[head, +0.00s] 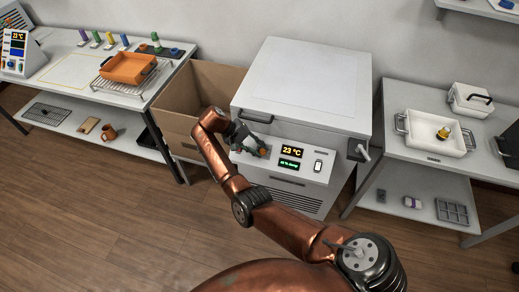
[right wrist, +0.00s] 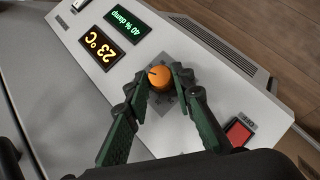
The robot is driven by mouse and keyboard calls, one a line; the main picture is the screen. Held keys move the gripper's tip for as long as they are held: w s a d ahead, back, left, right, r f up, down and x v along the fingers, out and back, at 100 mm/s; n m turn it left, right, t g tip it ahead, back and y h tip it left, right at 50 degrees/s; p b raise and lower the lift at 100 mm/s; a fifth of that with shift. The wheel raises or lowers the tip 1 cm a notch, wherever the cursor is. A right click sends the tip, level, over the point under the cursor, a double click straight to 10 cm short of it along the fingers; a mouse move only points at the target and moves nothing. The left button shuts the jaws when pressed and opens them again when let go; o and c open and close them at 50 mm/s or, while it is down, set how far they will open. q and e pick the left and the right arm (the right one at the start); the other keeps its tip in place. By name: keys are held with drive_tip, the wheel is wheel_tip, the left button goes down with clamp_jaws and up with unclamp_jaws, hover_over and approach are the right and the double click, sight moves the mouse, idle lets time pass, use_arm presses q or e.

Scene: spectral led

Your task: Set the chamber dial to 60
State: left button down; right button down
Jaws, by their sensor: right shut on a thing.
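The chamber is a white box with a closed lid (head: 305,80) in the head view. Its sloped front panel (head: 315,173) carries the orange dial (head: 263,152), which shows best in the right wrist view (right wrist: 160,82). My right gripper (head: 257,146) is at the dial, its two green fingers on either side of the knob in the right wrist view (right wrist: 165,76), shut on it. A dark mark on the knob points to the upper left there. The upper display (head: 291,152) reads 23 °C in orange; the lower display (head: 289,165) gives damp in green, about 40 %. My left gripper is out of view.
A red switch (right wrist: 239,132) sits on the panel beside the dial. A lid handle (head: 256,117) is above the panel and a side latch (head: 360,151) at its right. A cardboard box (head: 180,110) stands left of the chamber. Tables stand on both sides.

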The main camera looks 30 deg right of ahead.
drive_tip(key=shift+s+f, duration=0.1)
drive_tip(key=shift+f, duration=0.1)
drive_tip(key=c, duration=1.7)
unclamp_jaws()
drive_tip(key=shift+o, duration=0.2)
drive_tip(key=shift+r, duration=0.1)
drive_tip(key=v, duration=1.2)
drive_tip(key=shift+d, duration=0.1)
